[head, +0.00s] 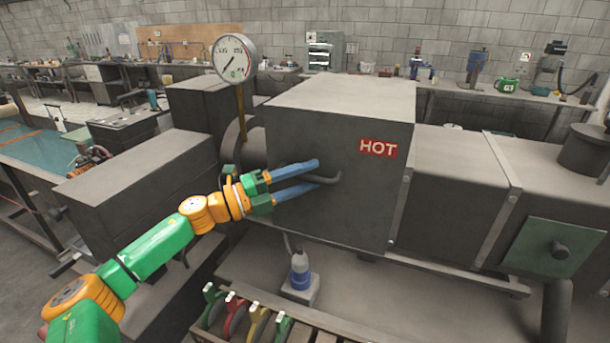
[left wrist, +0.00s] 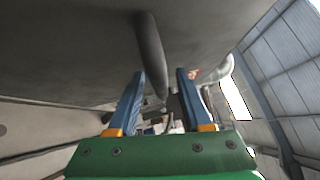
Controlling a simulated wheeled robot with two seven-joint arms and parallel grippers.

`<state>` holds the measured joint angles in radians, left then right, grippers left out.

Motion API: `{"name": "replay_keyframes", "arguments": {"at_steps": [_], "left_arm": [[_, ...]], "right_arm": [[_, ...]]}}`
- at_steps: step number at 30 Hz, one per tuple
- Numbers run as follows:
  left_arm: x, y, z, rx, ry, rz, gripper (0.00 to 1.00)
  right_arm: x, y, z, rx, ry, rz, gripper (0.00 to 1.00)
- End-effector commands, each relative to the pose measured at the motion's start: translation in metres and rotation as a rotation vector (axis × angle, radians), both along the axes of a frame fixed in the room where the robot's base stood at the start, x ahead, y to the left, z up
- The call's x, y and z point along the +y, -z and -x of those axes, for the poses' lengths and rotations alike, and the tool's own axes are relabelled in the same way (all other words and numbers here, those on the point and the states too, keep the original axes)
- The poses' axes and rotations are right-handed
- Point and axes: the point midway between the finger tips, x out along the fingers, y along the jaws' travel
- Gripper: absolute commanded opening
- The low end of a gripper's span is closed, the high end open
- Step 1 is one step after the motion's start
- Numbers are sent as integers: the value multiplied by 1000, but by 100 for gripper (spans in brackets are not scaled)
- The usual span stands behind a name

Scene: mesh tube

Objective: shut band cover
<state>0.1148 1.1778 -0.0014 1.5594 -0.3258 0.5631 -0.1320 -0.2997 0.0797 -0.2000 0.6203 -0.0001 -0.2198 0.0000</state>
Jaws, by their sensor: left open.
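The band cover (head: 350,205) is a large dark grey box-like cover with a red HOT label (head: 378,148) on its front face. I cannot tell for sure how far it stands open. A grey bar handle (head: 328,179) sticks out of its front face, and it also shows in the left wrist view (left wrist: 151,50). My left gripper (head: 316,174) is open at the handle, one blue finger above the bar and one below. In the left wrist view the bar lies between the two fingers (left wrist: 158,88); contact cannot be told. My right gripper is not in view.
A round dial gauge (head: 234,58) on a post stands left of the cover. Below are a blue-and-grey bottle (head: 300,272) and a wooden rack (head: 252,306) of coloured pieces. Grey machine housing (head: 455,195) continues to the right, with a green panel (head: 553,254).

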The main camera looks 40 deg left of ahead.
Motion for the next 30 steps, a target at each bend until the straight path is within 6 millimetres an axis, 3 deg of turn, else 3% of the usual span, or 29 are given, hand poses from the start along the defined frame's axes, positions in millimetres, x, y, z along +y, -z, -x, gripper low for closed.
{"name": "replay_keyframes", "arguments": {"at_steps": [3,9,30], "left_arm": [[0,0,0,0,0,0,50],[0,0,0,0,1,0,0],[0,1,0,1,2,0,0]], "right_arm": [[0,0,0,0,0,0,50],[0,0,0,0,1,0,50],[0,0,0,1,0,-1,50]]}}
